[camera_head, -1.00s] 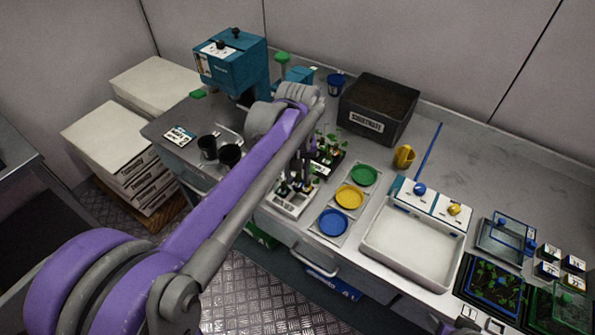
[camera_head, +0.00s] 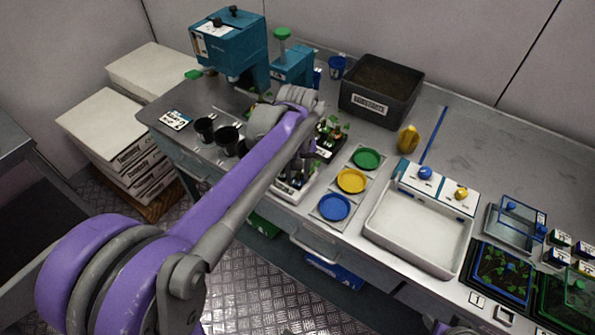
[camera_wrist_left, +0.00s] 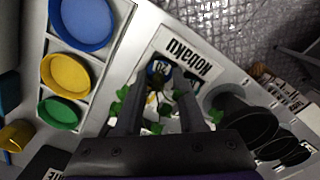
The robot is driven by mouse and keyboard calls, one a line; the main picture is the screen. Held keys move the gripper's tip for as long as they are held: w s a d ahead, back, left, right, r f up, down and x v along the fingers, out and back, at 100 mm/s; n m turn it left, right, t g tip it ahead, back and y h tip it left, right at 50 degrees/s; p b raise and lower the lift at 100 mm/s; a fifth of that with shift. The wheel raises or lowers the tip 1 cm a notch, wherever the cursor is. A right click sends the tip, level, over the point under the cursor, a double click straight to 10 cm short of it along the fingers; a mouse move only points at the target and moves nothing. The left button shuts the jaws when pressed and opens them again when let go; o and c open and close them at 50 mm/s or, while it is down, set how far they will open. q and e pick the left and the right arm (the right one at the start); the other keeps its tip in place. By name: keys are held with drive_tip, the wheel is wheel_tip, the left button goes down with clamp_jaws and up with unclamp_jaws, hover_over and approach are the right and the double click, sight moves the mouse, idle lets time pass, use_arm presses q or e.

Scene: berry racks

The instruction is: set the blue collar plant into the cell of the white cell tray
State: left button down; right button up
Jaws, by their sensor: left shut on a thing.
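My left gripper (camera_head: 298,168) is over the white cell tray (camera_head: 283,194) at the bench's front edge, and my arm hides part of the tray. In the left wrist view the gripper (camera_wrist_left: 159,78) is shut on a plant with green leaves (camera_wrist_left: 122,97). A blue bit, apparently the blue collar (camera_wrist_left: 157,67), shows between the fingertips. The white cell tray (camera_wrist_left: 153,48) with its printed label lies beneath. I cannot tell whether the plant's base is inside a cell.
Blue (camera_head: 334,207), yellow (camera_head: 351,181) and green (camera_head: 367,159) dishes stand right of the tray. Black pots (camera_head: 227,139) stand to its left. A black rack of plants (camera_head: 328,139) is behind it. A white basin (camera_head: 412,238) is farther right.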

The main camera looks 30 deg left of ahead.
use_arm(q)
drive_tip(key=shift+c, duration=2.1)
unclamp_jaws()
drive_tip(key=shift+r, duration=0.15)
use_arm(e)
drive_tip(key=shift+r, duration=0.15)
use_arm(q)
drive_tip(key=shift+r+p, duration=2.65)
drive_tip(key=shift+r, duration=1.75)
use_arm(e)
wheel_tip(320, 180, up, 7)
drive_tip(key=w, duration=0.2)
drive_tip(key=shift+w+f, duration=0.15)
drive_tip(key=shift+f, duration=0.05)
use_arm(q)
drive_tip(key=s+d+f+m+t, duration=0.3)
drive_tip(key=s, duration=0.4)
drive_tip(key=s+d+f+m+t, duration=0.2)
drive_tip(key=s+d+f+m, duration=0.1)
drive_tip(key=s, duration=0.4)
drive_tip(key=shift+s+d+f+m+t, duration=0.15)
drive_tip(key=shift+d+f+m+t, duration=0.15)
drive_tip(key=shift+d+f+t, duration=0.15)
